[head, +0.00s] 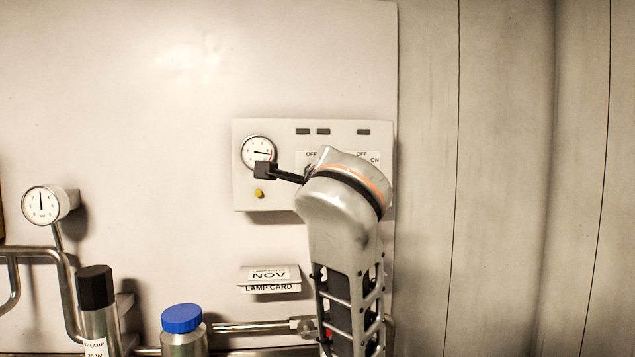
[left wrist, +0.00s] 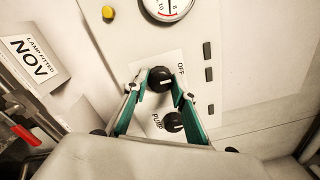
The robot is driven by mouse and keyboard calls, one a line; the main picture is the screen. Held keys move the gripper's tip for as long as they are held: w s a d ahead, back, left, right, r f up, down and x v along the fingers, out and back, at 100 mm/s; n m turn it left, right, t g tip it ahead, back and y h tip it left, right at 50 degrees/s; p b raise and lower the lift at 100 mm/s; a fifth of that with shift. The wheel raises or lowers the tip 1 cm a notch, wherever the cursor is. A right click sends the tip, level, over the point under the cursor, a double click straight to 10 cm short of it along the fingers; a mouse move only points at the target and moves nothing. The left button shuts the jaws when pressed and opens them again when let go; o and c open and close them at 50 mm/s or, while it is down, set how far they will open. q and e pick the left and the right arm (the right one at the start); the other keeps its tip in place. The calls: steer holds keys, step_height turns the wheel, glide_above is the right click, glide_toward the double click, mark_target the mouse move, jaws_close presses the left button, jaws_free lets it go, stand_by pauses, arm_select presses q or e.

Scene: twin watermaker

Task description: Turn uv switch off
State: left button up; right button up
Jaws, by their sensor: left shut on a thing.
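A grey control panel (head: 243,192) is on the wall in the head view. Its knobs are hidden there behind my left arm; OFF labels show above it. In the left wrist view, a black round knob (left wrist: 160,79) with a white mark sits beside an OFF label (left wrist: 181,68). My left gripper (left wrist: 161,77) has its green-padded fingers on both sides of this knob, shut on it. Its own name label cannot be read. A second black knob (left wrist: 173,122), by a PUMP label (left wrist: 157,121), shows between the fingers, nearer my wrist.
A gauge (head: 259,152) and yellow button (head: 259,193) are on the panel's left. A lamp card (head: 270,288) is on the wall below. A black-capped cylinder (head: 96,290), a blue-capped bottle (head: 182,318) and pipes stand lower left. The right wall is clear.

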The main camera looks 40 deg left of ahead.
mark_target(313, 121)
stand_by(0.4)
arm_select(q)
steer(key=o, duration=1.1)
steer(key=shift+d+r, duration=0.2)
steer(key=shift+r, duration=4.15)
steer(key=shift+a+r, duration=0.15)
steer(key=shift+r, duration=0.55)
